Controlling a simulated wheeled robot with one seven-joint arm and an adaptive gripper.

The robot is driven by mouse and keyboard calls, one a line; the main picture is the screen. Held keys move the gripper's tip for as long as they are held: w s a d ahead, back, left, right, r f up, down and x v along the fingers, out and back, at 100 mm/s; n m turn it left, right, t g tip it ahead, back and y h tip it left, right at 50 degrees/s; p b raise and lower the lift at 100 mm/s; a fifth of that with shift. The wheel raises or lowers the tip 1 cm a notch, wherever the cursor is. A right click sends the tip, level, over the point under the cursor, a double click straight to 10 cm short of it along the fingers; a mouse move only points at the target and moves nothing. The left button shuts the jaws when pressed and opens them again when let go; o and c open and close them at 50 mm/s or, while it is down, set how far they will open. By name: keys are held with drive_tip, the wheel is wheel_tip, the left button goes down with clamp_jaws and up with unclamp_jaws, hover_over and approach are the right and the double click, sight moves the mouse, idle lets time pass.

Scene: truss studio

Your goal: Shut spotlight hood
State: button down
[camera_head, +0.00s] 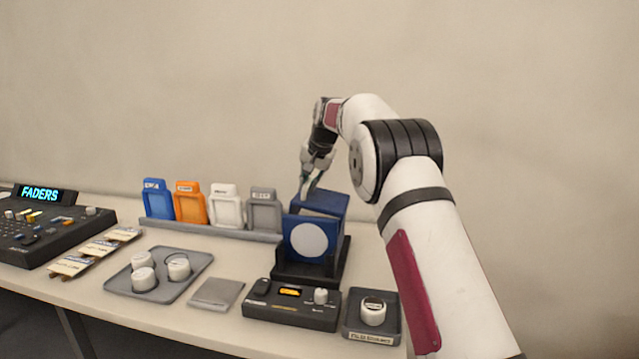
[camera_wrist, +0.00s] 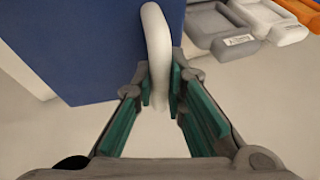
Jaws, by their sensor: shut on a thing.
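The spotlight (camera_head: 308,240) is a blue box with a round white lens on its front, standing on a black base (camera_head: 305,273). Its blue hood (camera_head: 322,204) is a panel at the top, raised and tilted, with a gap showing below it. In the wrist view the blue panel (camera_wrist: 100,40) fills the upper left, and a white curved handle (camera_wrist: 155,50) comes down from its edge. My gripper (camera_head: 307,190) is above the left side of the hood. In the wrist view my gripper (camera_wrist: 160,105) has its green-padded fingers closed around the handle's lower end.
A rack with blue, orange, white and grey frames (camera_head: 208,207) stands left of the spotlight. A control box (camera_head: 290,303) and a small tray with a white knob (camera_head: 373,316) are in front. A grey tray (camera_head: 158,275) and a fader console (camera_head: 45,235) lie left.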

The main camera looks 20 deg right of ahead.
sight(300, 193)
drive_tip(key=shift+w+a+f+h, duration=0.3)
drive_tip(key=shift+a+f, duration=0.1)
drive_tip(key=shift+w+a+f+b, duration=0.35)
drive_tip(key=shift+a+f+b, duration=0.2)
drive_tip(key=shift+a+f, duration=0.1)
drive_tip(key=c, duration=1.6)
unclamp_jaws()
drive_tip(key=shift+f, duration=0.15)
drive_tip(key=shift+c, duration=0.2)
drive_tip(key=shift+o, duration=0.2)
drive_tip(key=shift+r, duration=0.25)
drive_tip(key=v, duration=1)
drive_tip(key=shift+w+r, duration=0.1)
drive_tip(key=shift+v, duration=0.8)
